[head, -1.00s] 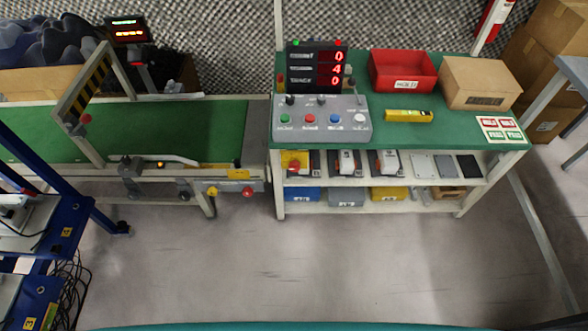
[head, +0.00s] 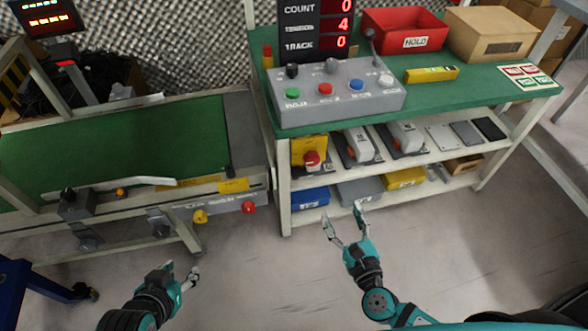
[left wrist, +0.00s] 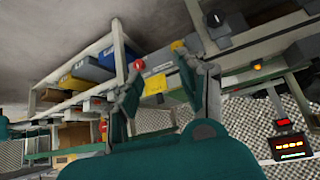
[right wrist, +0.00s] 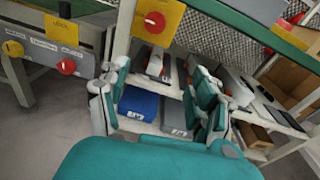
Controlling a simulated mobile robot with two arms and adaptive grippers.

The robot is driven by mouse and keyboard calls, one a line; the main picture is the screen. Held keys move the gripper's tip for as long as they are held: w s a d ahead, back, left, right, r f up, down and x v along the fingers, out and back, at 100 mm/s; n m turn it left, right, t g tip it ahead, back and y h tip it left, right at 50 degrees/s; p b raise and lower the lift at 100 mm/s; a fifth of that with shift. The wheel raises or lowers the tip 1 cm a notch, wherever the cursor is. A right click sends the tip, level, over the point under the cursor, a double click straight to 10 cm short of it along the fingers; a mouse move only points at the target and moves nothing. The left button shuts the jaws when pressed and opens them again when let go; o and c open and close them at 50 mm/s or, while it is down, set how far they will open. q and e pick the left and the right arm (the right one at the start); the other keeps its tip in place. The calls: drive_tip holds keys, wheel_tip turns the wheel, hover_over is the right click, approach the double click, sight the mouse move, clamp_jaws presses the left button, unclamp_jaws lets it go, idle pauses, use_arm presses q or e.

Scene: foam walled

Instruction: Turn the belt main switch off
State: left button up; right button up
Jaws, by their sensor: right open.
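The belt conveyor (head: 110,150) has a red knob (head: 248,207) and a yellow knob (head: 200,216) on its front rail, beside small labels too blurred to read. A yellow box (head: 310,148) with another red knob (head: 312,158) sits on the bench's upper shelf. Both red knobs also show in the right wrist view, the rail one (right wrist: 66,67) and the box one (right wrist: 155,22). I cannot tell which is the belt main switch. My left gripper (head: 181,271) is open and empty, in front of and below the rail. My right gripper (head: 342,213) is open and empty, before the lower shelf.
The green bench (head: 480,88) carries a button panel (head: 335,90), a count display (head: 315,25), a red bin (head: 405,30), a cardboard box (head: 500,38) and a yellow level (head: 431,74). The floor in front is clear.

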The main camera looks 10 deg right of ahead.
drive_tip(key=a+r+n, duration=0.1)
drive_tip(key=a+r, duration=0.1)
approach(313, 162)
drive_tip(key=w, duration=0.2)
drive_tip(key=shift+t+y, duration=0.3)
drive_tip(key=shift+t, duration=0.1)
drive_tip(key=w, duration=0.5)
drive_tip(key=w+b, duration=0.1)
drive_tip(key=w, duration=0.1)
drive_tip(key=shift+w+a+f, duration=0.2)
drive_tip(key=shift+w+f, duration=0.05)
drive_tip(key=shift+f, duration=0.1)
drive_tip(key=shift+w, duration=0.45)
use_arm(q)
drive_tip(key=w+r+t, duration=0.3)
drive_tip(key=r, duration=0.1)
drive_tip(key=shift+w+d+r+h, duration=0.4)
drive_tip(key=shift+d, duration=0.05)
